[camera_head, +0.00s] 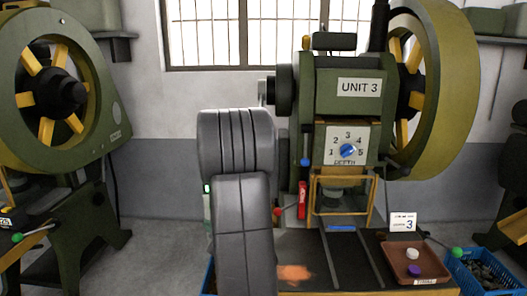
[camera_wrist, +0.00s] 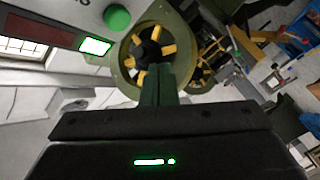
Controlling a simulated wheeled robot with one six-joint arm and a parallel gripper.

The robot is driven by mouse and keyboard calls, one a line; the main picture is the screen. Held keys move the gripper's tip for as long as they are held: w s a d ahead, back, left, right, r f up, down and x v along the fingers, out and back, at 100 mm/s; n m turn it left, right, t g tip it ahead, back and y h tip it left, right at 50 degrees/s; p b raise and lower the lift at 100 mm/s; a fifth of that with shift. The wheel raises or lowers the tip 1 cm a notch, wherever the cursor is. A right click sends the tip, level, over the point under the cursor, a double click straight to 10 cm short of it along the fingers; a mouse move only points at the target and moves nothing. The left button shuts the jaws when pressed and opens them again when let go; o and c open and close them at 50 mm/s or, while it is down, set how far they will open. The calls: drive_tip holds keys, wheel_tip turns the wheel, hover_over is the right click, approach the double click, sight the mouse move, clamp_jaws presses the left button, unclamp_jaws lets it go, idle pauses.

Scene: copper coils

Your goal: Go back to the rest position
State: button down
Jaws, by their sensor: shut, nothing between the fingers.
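My gripper (camera_wrist: 158,72) shows in the wrist view, its two dark green fingers together with nothing between them. It points into open space, with a press flywheel (camera_wrist: 129,62) with yellow spokes beyond the fingertips. In the head view my grey arm rises in front of the press marked UNIT 3 (camera_head: 333,103) and hides part of its left side and table. My gripper cannot be made out in that view.
A brown tray (camera_head: 397,274) holds a white and a purple piece on the press table (camera_head: 340,250). Another press (camera_head: 62,150) stands at left. The wrist view shows a green button (camera_wrist: 117,17) and a lit green screen (camera_wrist: 95,46).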

drive_tip(key=w+b, duration=0.2)
drive_tip(key=w, duration=0.1)
drive_tip(key=shift+f, duration=0.2)
drive_tip(key=shift+w+b, duration=0.15)
drive_tip(key=shift+b, duration=0.7)
drive_tip(key=p, duration=0.4)
drive_tip(key=shift+r, duration=0.4)
drive_tip(key=shift+p, duration=0.6)
